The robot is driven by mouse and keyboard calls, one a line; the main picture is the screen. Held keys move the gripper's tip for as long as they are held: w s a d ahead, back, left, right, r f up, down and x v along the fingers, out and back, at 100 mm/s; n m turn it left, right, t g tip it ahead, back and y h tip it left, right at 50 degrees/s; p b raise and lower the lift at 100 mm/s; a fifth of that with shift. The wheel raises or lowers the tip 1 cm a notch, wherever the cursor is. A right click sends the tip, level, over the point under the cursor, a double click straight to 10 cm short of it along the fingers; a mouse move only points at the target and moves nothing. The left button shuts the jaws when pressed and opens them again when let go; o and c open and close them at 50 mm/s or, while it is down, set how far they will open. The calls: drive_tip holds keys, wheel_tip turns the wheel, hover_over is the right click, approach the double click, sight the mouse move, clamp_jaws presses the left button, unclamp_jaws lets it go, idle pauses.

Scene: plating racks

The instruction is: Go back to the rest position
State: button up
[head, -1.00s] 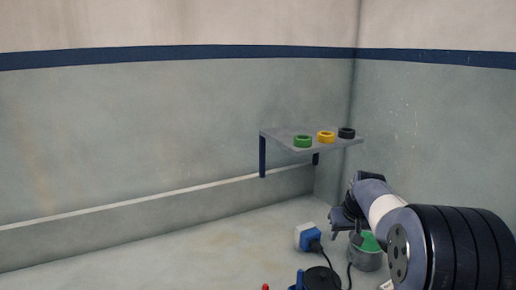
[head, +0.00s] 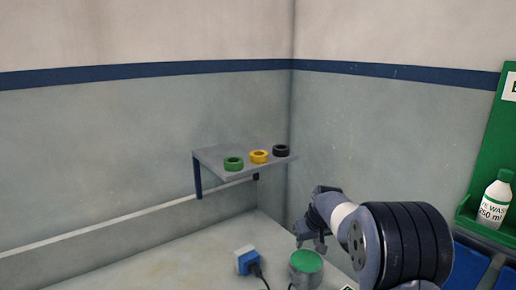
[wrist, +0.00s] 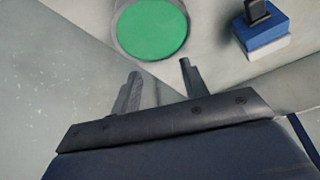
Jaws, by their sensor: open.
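My gripper (head: 312,242) is in the head view at the lower right, on the end of my arm. In the wrist view my gripper (wrist: 158,80) has its two fingers apart with nothing between them. Ahead of the fingers in the wrist view is a round container with a green top (wrist: 152,28). It also stands in the head view (head: 306,262), below and close to my gripper. I cannot tell how far the fingers are from it.
A blue and white plug-like box (head: 246,261) with a cable lies on the floor. A wall shelf (head: 215,155) bears green (head: 233,163), yellow (head: 259,156) and black (head: 281,151) rings. A green eyewash station (head: 495,150) with a bottle (head: 494,202) hangs at right.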

wheel_tip(320, 180, down, 4)
drive_tip(key=shift+d+r, duration=0.15)
drive_tip(key=shift+v, duration=1.2)
drive_tip(key=shift+s+r+b, duration=0.3)
drive_tip(key=shift+r+b, duration=0.05)
drive_tip(key=shift+r, duration=0.05)
